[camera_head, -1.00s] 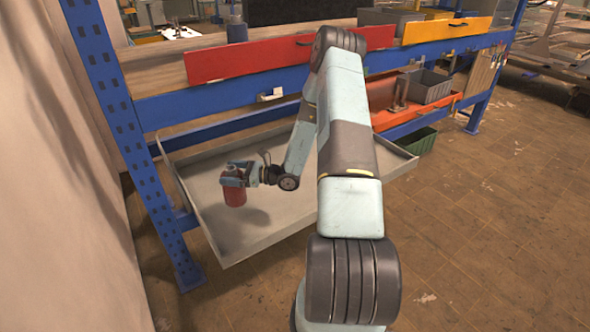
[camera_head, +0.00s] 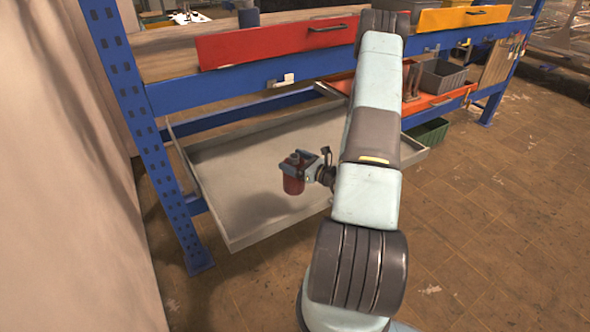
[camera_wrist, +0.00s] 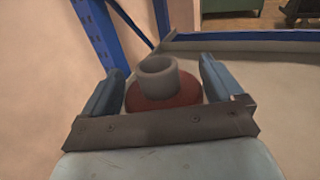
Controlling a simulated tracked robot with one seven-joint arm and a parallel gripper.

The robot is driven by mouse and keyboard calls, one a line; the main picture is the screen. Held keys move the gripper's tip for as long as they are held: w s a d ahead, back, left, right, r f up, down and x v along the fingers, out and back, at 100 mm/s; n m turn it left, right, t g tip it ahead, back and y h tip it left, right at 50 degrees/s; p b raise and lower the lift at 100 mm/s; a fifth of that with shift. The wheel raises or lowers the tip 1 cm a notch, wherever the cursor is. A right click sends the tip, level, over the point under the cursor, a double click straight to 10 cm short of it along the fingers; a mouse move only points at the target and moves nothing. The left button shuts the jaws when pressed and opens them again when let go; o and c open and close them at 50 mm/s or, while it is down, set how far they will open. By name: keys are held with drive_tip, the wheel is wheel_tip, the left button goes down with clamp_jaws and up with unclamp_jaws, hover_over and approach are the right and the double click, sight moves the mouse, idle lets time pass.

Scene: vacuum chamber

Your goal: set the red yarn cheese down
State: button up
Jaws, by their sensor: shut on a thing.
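The red yarn cheese (camera_head: 293,185) is a short red cylinder, held upright in my gripper (camera_head: 300,158) over the pulled-out grey tray (camera_head: 236,245). A shadow lies on the tray floor to its left, and it looks held above the floor. In the wrist view the cheese (camera_wrist: 160,100) sits between the two blue fingers of my gripper (camera_wrist: 163,88), with a grey tube core standing up from its middle. My gripper is shut on it. Its underside is hidden in the wrist view.
A blue rack upright (camera_head: 140,125) stands at the tray's left. A red drawer front (camera_head: 275,43) and a blue beam (camera_head: 230,88) run above the tray. A red shelf with a grey bin (camera_head: 443,76) and a green bin (camera_head: 428,133) are at right. The tray's left part is bare.

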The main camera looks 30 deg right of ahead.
drive_tip(key=w+d+f, duration=0.4)
drive_tip(key=w+f, duration=0.2)
drive_tip(key=f, duration=0.4)
drive_tip(key=shift+d+f, duration=0.1)
drive_tip(key=shift+f, duration=0.05)
drive_tip(key=o, duration=1.3)
